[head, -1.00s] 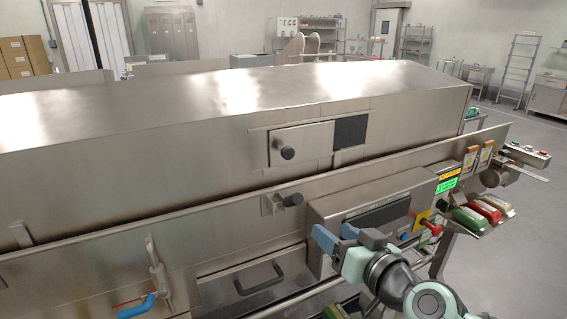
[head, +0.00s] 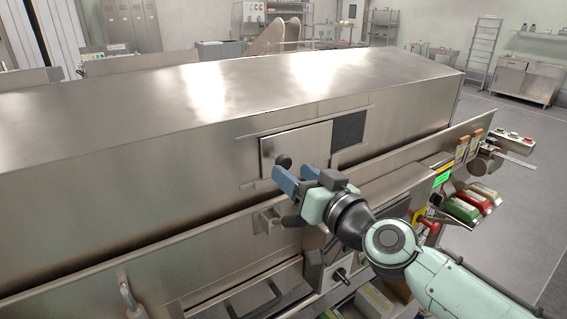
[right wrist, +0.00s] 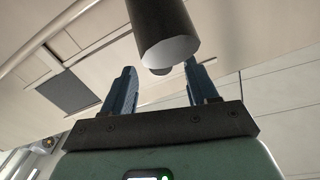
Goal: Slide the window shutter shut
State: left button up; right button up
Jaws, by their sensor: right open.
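The window shutter (head: 305,143), a flat metal plate on rails on the tunnel's sloping side, stands left of the dark window opening (head: 349,129), which is uncovered. Its dark round knob (head: 283,161) is near the plate's lower left. My right gripper (head: 291,174) is open, its blue fingers just below and in front of the knob; contact cannot be told. In the right wrist view the opening (right wrist: 65,92) shows left of the gripper (right wrist: 157,82). A dark cylinder (right wrist: 168,30) with a pale end looms there; I cannot tell which knob it is. My left gripper is out of view.
A drawer handle (head: 255,300) is below.

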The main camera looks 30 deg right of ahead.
aim_at(286, 167)
jog(key=shift+w+a, duration=0.15)
jog(key=shift+w, duration=2.2)
grip_shut()
